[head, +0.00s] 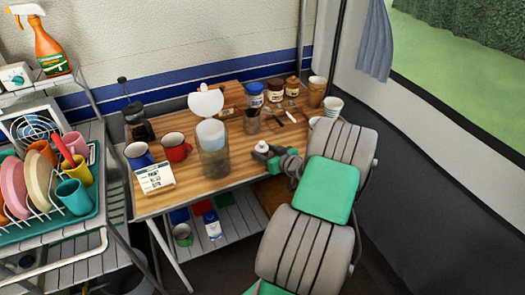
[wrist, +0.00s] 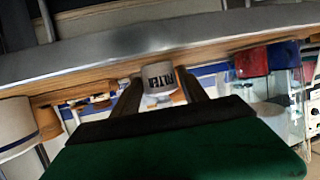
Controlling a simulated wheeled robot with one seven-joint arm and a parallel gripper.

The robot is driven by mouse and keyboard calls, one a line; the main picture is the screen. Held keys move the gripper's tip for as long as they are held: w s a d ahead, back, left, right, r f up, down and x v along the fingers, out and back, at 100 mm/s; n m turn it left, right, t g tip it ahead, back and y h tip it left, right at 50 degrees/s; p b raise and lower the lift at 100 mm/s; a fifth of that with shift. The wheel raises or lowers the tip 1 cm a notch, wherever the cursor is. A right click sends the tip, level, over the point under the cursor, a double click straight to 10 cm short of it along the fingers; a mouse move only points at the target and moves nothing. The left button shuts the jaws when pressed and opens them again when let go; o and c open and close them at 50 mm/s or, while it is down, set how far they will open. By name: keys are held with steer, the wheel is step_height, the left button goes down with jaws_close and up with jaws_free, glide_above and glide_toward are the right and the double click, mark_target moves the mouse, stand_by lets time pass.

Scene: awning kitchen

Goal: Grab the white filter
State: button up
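The white filter (head: 261,147) is a small white piece near the front edge of the wooden table (head: 190,197), to the right of the tall glass jar. In the wrist view, which looks upside down, it shows as a white cylinder (wrist: 158,78) with dark "FILTER" lettering. My gripper (head: 271,154) is right beside it at the table's front right. In the wrist view the two dark fingers of my gripper (wrist: 161,80) are apart, one on each side of the filter. I cannot tell whether they touch it. Part of the filter is hidden by my gripper in the head view.
The glass jar (head: 214,166), red mug (head: 176,150), blue mug (head: 139,156) and a white card (head: 155,178) stand left of the filter. Several lidded jars and a paper cup (head: 332,107) stand behind and right. The metal table edge (wrist: 120,50) runs close to my gripper.

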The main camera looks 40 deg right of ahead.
steer(key=c, duration=1)
steer(key=shift+r, duration=0.1)
steer(key=shift+c, duration=0.2)
